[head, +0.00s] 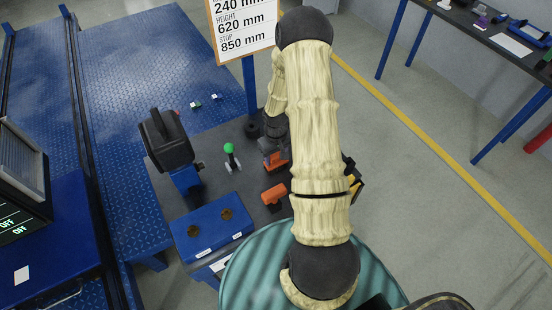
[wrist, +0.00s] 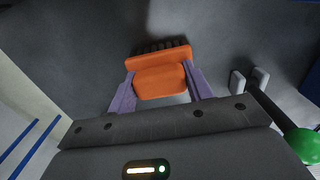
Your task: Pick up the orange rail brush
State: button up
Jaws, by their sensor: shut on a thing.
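The orange rail brush (wrist: 160,80) is between the two purple fingers of my gripper (wrist: 160,92) in the wrist view. My gripper is shut on its orange body, and its dark bristles show along the far edge. In the head view the brush (head: 277,162) shows as a small orange patch beneath my arm, at the right part of the dark bench top. My arm partly hides the gripper there. I cannot tell whether the brush touches the bench or is just above it.
Another orange object (head: 273,194) lies nearer on the bench. A green-knobbed lever (head: 230,150) stands to the left of the brush; its knob also shows in the wrist view (wrist: 304,144). A blue box with two round holes (head: 211,228) and a black-headed device (head: 168,142) stand further left.

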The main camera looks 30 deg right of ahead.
notch_tip(320, 180, up, 10)
jog(key=shift+b, duration=0.5)
dwell(0.3)
